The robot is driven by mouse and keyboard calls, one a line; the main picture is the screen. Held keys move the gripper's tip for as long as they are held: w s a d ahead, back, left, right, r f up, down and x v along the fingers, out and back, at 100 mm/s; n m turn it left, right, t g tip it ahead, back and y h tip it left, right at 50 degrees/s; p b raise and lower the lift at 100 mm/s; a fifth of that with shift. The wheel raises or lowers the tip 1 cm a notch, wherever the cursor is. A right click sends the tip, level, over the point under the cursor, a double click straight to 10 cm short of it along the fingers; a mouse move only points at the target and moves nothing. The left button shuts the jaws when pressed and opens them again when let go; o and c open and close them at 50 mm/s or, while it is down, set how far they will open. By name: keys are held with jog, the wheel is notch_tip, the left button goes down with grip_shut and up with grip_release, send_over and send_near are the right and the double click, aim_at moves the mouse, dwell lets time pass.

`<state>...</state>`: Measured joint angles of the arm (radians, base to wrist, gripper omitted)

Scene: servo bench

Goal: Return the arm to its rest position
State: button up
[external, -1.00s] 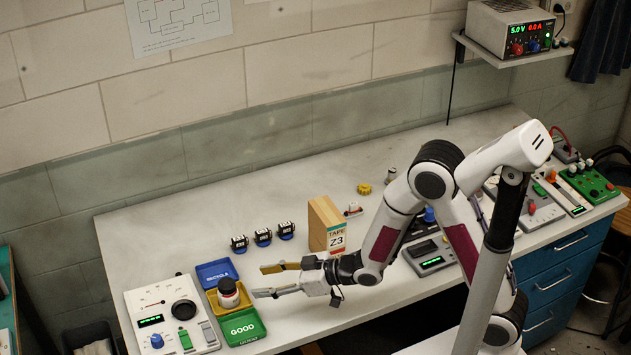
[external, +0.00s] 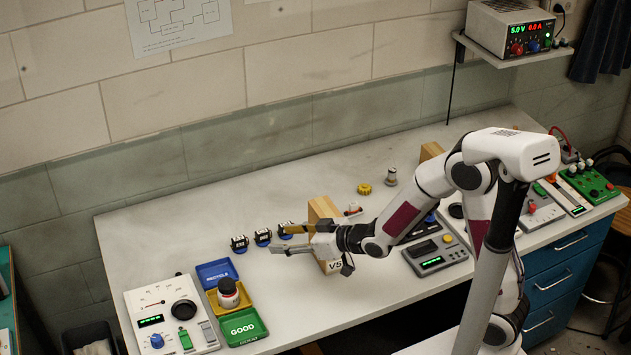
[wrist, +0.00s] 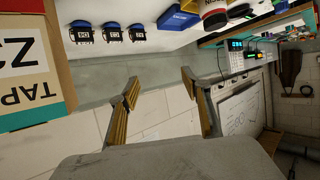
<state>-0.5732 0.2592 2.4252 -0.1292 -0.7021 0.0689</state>
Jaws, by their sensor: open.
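My gripper (external: 278,240) is open and empty, held above the bench in front of the cardboard tape box (external: 322,211), hiding part of its label. It points left. In the wrist view my gripper's fingers (wrist: 160,100) are spread with nothing between them, and the box (wrist: 30,60) shows at the left edge. A jar with a dark lid (external: 228,292) stands in the yellow tray (external: 213,309), apart from my gripper.
A blue tray (external: 215,270) and green GOOD tray (external: 243,328) flank the yellow one. Several small servos (external: 239,244) stand in a row behind my gripper. A meter panel (external: 172,322) sits at the left, and another device (external: 436,255) lies right of the box.

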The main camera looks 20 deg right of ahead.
jog(key=s+d+r+m+h, duration=0.15)
jog(key=d+r, duration=0.25)
jog(key=d, duration=0.5)
jog(key=d+r+m+h, duration=0.3)
jog(key=d+r, duration=0.1)
jog(key=d, duration=0.4)
jog(key=s+d+m+g+h, duration=0.1)
jog(key=s+d+g+h, duration=0.1)
jog(key=s+d, duration=0.5)
jog(key=s+d+m+g+h, duration=0.1)
jog(key=s+d+m+g, duration=0.1)
jog(key=s+d, duration=0.6)
jog(key=s, duration=0.7)
jog(key=shift+s+d+g+h, duration=0.15)
jog(key=shift+d+g+h, duration=0.05)
jog(key=shift+g+h, duration=0.2)
